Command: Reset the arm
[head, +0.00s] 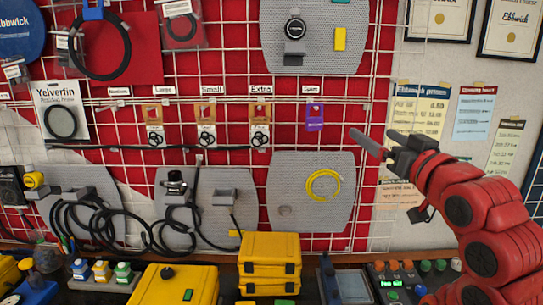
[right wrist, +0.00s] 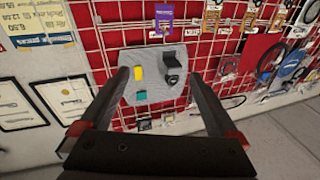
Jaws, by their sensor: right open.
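My right arm (head: 490,210) is red and comes in from the right of the head view, raised in front of the wall. Its gripper (head: 372,140) points left and holds nothing that I can see. In the right wrist view the two dark fingers of the right gripper (right wrist: 160,78) are spread wide apart with nothing between them. Beyond them is a grey panel (right wrist: 140,98) on the wall. My left gripper is not in view.
A red wall with white wire grid (head: 235,95) carries grey panels, cables and hanging packets. A yellow ring (head: 324,197) hangs on one panel. Yellow cases (head: 270,252) and a button box (head: 395,283) stand on the bench below. Framed certificates (head: 438,18) hang upper right.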

